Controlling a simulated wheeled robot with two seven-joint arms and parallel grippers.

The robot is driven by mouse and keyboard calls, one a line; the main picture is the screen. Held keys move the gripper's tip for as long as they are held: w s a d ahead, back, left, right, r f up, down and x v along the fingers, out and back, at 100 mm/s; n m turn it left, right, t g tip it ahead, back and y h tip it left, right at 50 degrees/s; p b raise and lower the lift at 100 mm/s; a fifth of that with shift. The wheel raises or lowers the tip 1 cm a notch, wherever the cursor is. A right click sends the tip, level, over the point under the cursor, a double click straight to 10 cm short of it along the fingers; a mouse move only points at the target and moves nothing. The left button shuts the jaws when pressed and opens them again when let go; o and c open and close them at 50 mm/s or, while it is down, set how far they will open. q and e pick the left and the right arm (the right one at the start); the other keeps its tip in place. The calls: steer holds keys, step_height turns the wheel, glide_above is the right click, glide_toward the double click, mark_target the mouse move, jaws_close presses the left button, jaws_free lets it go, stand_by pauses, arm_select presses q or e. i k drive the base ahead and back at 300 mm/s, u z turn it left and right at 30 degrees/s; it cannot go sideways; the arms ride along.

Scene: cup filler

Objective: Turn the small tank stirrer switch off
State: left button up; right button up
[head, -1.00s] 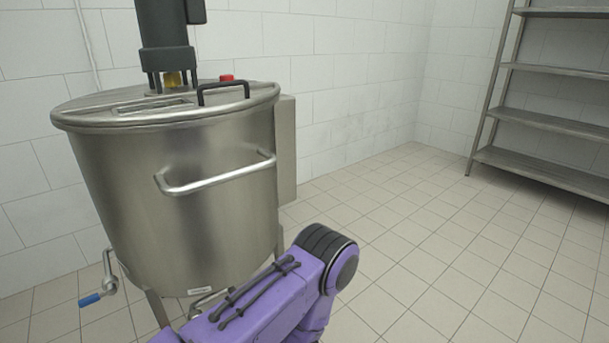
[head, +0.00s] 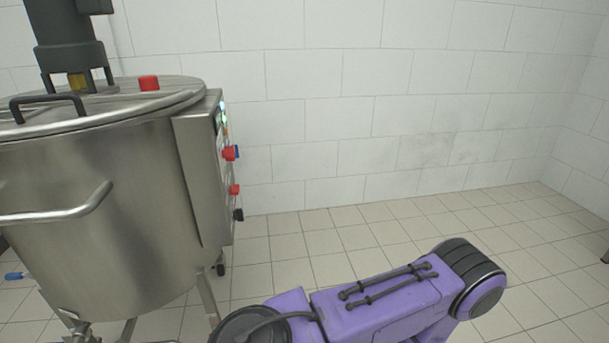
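The small steel tank (head: 95,220) stands at the left of the head view, with a dark stirrer motor (head: 68,35) on its lid. A control box (head: 190,175) is fixed to the tank's right side. Its panel faces right and shows nearly edge-on, with a red knob (head: 229,153), a lower red knob (head: 234,189), a black knob (head: 238,214) and a lit display (head: 221,118). I cannot tell which one is the stirrer switch. A purple link of my arm crosses the bottom of the view. Neither gripper is in view.
A bar handle (head: 55,210) sticks out from the tank's front. A blue-handled valve (head: 14,276) shows at the lower left. Tiled floor (head: 330,235) lies open to the right of the tank, up to the white tiled wall (head: 400,90).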

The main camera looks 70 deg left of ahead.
mark_target(238, 213)
steer(key=i, duration=0.7)
steer(key=u, duration=3.25)
steer(key=k, duration=0.6)
steer(key=z, duration=0.55)
steer(key=i, duration=0.4)
steer(key=z, duration=0.7)
steer(key=i, duration=0.75)
steer(key=u, duration=0.15)
